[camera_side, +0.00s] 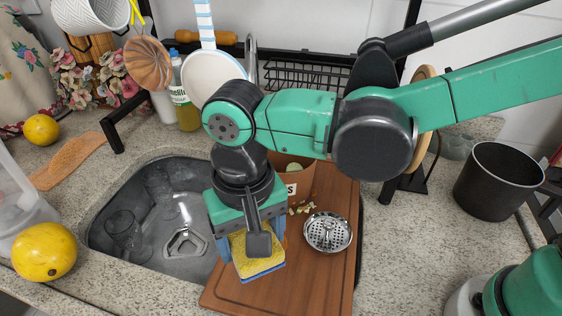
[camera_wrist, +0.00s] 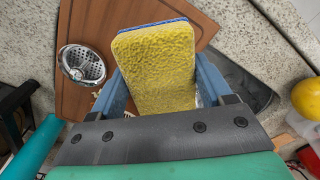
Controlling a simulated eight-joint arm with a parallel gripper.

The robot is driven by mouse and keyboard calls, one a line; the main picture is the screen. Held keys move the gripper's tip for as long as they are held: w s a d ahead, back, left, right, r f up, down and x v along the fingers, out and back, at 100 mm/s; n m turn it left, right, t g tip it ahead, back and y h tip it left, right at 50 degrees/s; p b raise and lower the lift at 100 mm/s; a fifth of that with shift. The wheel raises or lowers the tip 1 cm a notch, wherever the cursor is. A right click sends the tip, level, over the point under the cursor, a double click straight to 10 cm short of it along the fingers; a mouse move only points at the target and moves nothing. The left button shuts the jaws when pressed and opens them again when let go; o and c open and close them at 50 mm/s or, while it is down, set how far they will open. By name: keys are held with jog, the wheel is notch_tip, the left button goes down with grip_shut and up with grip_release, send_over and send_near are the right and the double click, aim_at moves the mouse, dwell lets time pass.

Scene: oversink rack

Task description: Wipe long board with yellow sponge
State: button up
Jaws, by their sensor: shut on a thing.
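My gripper (camera_side: 250,240) is shut on the yellow sponge (camera_side: 257,263), which has a blue layer along its lower edge. In the wrist view the sponge (camera_wrist: 158,65) sits between my two blue fingers. The long board (camera_side: 328,273) is brown wood and lies over the right part of the sink. The sponge is over the board's front left part in the side view. I cannot tell whether it touches the board. The board also shows behind the sponge in the wrist view (camera_wrist: 108,22).
A metal strainer (camera_side: 328,232) and small scraps (camera_side: 301,208) lie on the board. A brown container (camera_side: 293,172) stands at its back, partly hidden by my arm. The sink (camera_side: 170,240) opens at left with a glass (camera_side: 122,230) inside. A black pot (camera_side: 498,181) stands at right.

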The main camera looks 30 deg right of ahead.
jog(key=shift+f+n, duration=0.15)
jog(key=shift+n, duration=0.75)
jog(key=shift+f, duration=3.85)
jog(key=shift+w+d+f, duration=0.2)
jog(key=shift+w+d, duration=0.55)
jog(key=shift+w, duration=0.1)
jog(key=shift+w+d+r, duration=0.1)
jog(key=shift+w+d, duration=1.95)
jog(key=shift+d, duration=0.1)
jog(key=s+a, duration=0.4)
jog(key=shift+s+a, duration=0.75)
jog(key=shift+a, duration=0.1)
jog(key=shift+s+a+r, duration=0.1)
jog(key=shift+s, duration=0.05)
jog(key=shift+r, duration=3.95)
